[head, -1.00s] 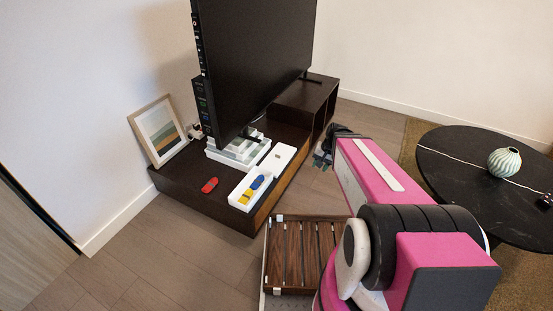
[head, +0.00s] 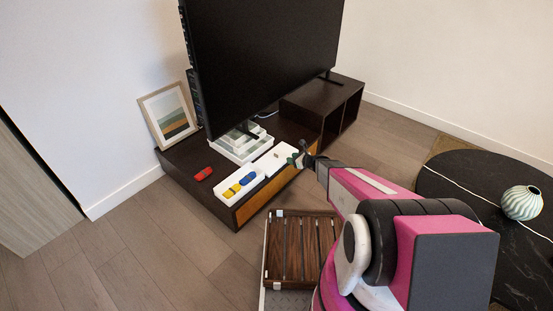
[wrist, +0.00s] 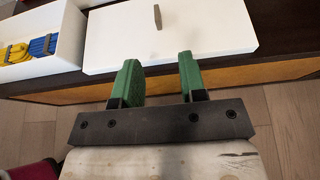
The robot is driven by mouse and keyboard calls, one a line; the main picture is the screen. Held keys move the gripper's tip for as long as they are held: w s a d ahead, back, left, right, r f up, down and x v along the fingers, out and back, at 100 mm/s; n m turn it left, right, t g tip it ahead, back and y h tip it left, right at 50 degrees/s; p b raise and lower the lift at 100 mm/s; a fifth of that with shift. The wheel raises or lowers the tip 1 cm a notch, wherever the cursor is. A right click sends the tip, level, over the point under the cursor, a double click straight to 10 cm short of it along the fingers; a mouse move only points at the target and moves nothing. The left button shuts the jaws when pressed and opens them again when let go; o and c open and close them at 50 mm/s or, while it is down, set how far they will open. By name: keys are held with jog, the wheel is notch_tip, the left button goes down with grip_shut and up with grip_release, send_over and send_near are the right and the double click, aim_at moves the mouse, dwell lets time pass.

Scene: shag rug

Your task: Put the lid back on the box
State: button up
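The white lid (head: 274,160) lies flat on the low dark cabinet, beside the right end of the open box. In the wrist view the lid (wrist: 205,30) has a small grey-brown handle on top. The white open box (head: 228,193) holds yellow and blue items; its right end shows in the wrist view (wrist: 68,50). My gripper (head: 298,155) is at the lid's front right in the head view. In the wrist view its two green fingers (wrist: 158,75) are apart with nothing between them, pointing toward the lid's handle.
A red object (head: 203,174) lies on the cabinet (head: 190,155) left of the box. White stacked trays (head: 241,146) and a large television (head: 265,60) stand behind. A framed picture (head: 168,116) leans at the wall. A black round table (head: 480,190) is at right.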

aim_at(278, 156)
jog(key=x, duration=0.5)
jog(key=shift+w+a, duration=0.1)
jog(key=shift+a, duration=0.1)
jog(key=shift+r+x, duration=0.2)
jog(key=shift+x, duration=1.1)
jog(key=shift+r+x, duration=0.2)
jog(key=shift+x, duration=1.15)
jog(key=shift+a, duration=0.1)
grip_shut()
